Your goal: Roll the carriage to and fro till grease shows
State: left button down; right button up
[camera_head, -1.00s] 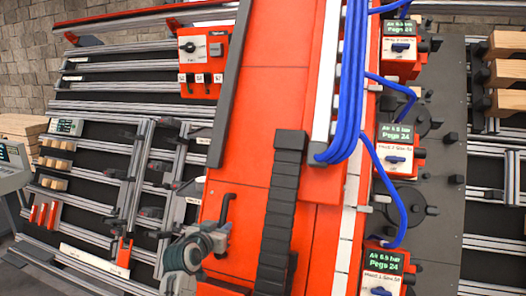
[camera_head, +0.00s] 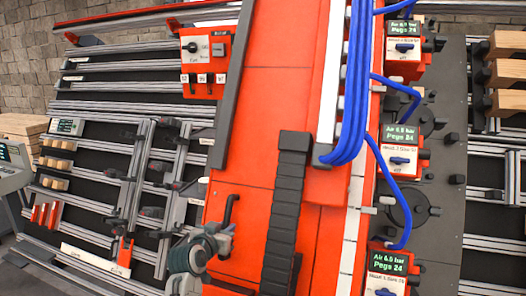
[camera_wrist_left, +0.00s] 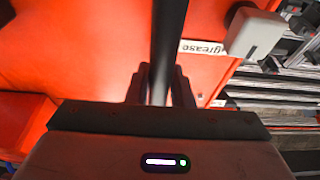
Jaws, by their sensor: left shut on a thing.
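My left gripper (camera_head: 224,236) is at the lower middle of the head view, against the red gantry face (camera_head: 246,140). It is shut on a black bar handle (camera_head: 231,208), whose upper end bends out above the jaws. In the left wrist view the dark handle (camera_wrist_left: 168,30) runs between my two fingers (camera_wrist_left: 160,88). A white label reading "grease" (camera_wrist_left: 203,47) is on the red surface beside it. I cannot tell where the carriage ends and the fixed gantry begins. No grease can be made out. My right gripper is out of view.
A black cable chain (camera_head: 284,215) runs down the red face right of the handle. Blue hoses (camera_head: 352,100) loop to several gauge boxes (camera_head: 398,146) at the right. A control box with a knob (camera_head: 205,62) is upper left. A pale block (camera_wrist_left: 255,33) sits near the label.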

pick_arm(q)
jog(key=shift+s+d, duration=0.1)
jog(key=shift+d, duration=0.15)
